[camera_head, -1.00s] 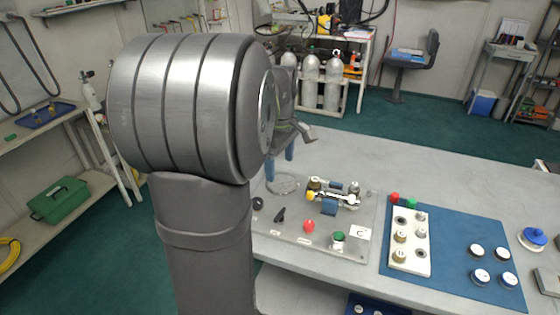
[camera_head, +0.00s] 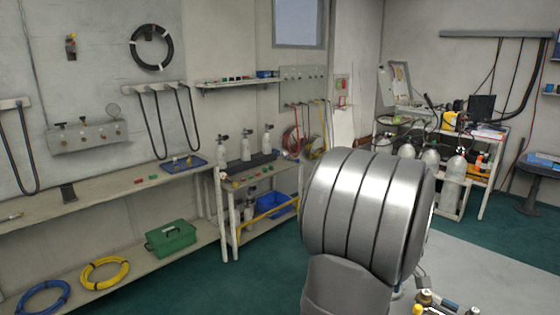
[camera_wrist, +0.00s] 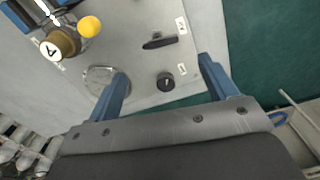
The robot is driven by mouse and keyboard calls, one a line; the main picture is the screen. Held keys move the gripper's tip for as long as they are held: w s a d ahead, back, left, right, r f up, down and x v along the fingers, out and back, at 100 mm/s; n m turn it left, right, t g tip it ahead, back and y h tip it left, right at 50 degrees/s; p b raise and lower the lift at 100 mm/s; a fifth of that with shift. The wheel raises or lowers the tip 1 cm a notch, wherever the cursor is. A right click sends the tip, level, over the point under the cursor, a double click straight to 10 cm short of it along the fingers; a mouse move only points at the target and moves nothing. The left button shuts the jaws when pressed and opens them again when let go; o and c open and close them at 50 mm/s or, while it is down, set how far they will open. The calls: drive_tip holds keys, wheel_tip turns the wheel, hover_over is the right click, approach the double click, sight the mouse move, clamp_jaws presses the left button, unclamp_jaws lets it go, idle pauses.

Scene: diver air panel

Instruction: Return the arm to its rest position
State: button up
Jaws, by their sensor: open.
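My arm fills the right centre of the head view and hides most of my gripper there. In the wrist view my gripper (camera_wrist: 163,68) is open, its two blue fingers well apart with nothing between the tips. It hangs above the grey air panel (camera_wrist: 135,22). Below and between the fingers are a black lever (camera_wrist: 160,42) and a round black knob (camera_wrist: 165,82). A clear round ring or dish (camera_wrist: 99,76) lies beside the left finger, partly covered by it. A brass knob marked 4 (camera_wrist: 58,45) and a yellow knob (camera_wrist: 90,26) are at upper left.
In the head view, a shelf bench (camera_head: 130,187) with a green box (camera_head: 171,239) and hoses runs along the left wall. Gas cylinders (camera_head: 453,180) stand in a rack behind my arm. Green floor (camera_head: 240,285) lies open left of my arm.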

wheel_tip(320, 180, down, 8)
drive_tip(key=shift+f, duration=0.25)
drive_tip(key=shift+r, duration=0.15)
wheel_tip(320, 180, up, 17)
wheel_tip(320, 180, down, 17)
drive_tip(key=shift+s+f, duration=0.1)
drive_tip(key=shift+m, duration=0.3)
drive_tip(key=m, duration=0.4)
drive_tip(key=shift+w+m, duration=0.2)
drive_tip(key=shift+m, duration=0.1)
drive_tip(key=m, duration=0.4)
drive_tip(key=shift+w+m, duration=0.1)
drive_tip(key=shift+m, duration=0.2)
drive_tip(key=m, duration=0.6)
drive_tip(key=shift+w, duration=0.1)
